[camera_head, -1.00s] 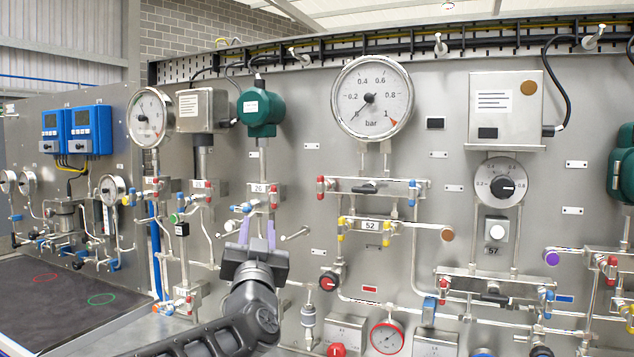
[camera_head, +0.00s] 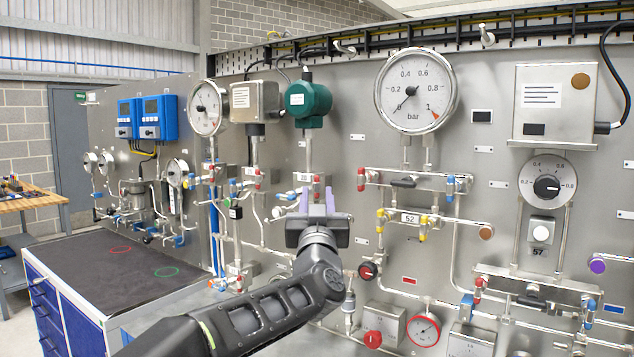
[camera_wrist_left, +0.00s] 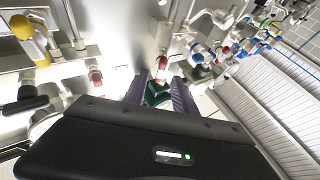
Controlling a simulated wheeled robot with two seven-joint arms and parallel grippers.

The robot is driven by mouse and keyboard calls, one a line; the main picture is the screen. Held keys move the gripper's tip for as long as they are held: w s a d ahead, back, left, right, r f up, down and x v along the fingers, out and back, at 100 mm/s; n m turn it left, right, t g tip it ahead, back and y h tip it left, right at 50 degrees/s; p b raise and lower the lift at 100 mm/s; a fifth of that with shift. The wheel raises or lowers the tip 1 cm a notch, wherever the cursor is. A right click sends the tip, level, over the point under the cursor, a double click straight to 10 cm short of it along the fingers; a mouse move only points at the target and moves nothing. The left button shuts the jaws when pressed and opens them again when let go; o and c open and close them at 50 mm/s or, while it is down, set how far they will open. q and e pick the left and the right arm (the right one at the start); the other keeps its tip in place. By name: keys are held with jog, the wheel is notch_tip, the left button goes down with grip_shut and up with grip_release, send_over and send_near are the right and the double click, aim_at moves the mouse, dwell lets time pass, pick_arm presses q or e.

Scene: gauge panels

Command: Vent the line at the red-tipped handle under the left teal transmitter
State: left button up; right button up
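The left teal transmitter (camera_head: 308,99) is a round green-teal housing on a stem at the upper middle of the panel. Below it is a small silver valve block (camera_head: 305,178) with red showing near its right side. My left gripper (camera_head: 317,194) points up at the panel just below this block; its purple fingers are apart. In the left wrist view a red-tipped handle (camera_wrist_left: 161,68) shows between or just beyond the open fingertips, with the teal housing (camera_wrist_left: 157,92) behind. I cannot tell whether the fingers touch the handle. My fingers hide part of the block's lower side. My right gripper is out of view.
A neighbouring valve block (camera_head: 246,182) with its own red tip is close on the left. Pipes run below. A dark-topped cabinet (camera_head: 130,265) stands at left.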

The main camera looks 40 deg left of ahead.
aim_at(317, 186)
pick_arm(q)
jog(key=p+x, duration=0.1)
jog(key=x, duration=0.3)
jog(key=shift+w+a+r, duration=0.2)
jog(key=shift+w, duration=0.1)
jog(key=shift+c, duration=0.2)
grip_shut()
